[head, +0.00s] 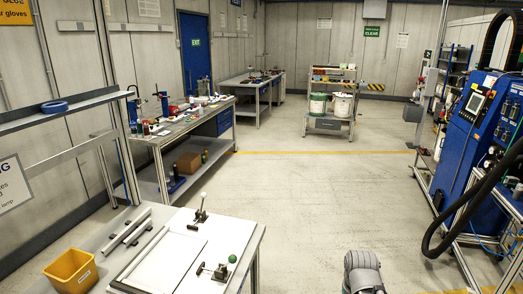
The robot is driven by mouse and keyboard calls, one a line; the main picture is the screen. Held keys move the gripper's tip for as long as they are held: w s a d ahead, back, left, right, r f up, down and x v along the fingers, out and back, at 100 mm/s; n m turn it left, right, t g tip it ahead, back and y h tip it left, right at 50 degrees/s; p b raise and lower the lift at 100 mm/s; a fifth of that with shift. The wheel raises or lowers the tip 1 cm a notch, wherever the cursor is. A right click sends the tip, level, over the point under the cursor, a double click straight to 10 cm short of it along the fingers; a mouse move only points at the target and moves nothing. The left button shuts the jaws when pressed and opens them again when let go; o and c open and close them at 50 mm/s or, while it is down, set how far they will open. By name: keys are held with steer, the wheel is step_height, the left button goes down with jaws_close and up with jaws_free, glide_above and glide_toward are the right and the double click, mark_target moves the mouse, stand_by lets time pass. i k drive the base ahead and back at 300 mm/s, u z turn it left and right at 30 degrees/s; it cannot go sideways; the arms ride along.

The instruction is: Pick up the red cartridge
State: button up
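I cannot make out the red cartridge for certain. Small red items (173,109) are on the workbench (165,139) along the left wall, among bottles and tools, too small to identify. Another small red spot shows at that bench's near end. A grey rounded part of my own arm rises at the bottom edge, right of centre. My gripper is not in view.
A near table at lower left holds a yellow bin (72,271), a white board with a frame and toggle clamps (203,208). A blue machine (478,125) with a black hose stands at right. A cart (331,122) with buckets stands at the back. The middle floor is clear.

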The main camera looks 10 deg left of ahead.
mark_target(145, 123)
steer(key=i, duration=5.05)
steer(key=u, duration=0.15)
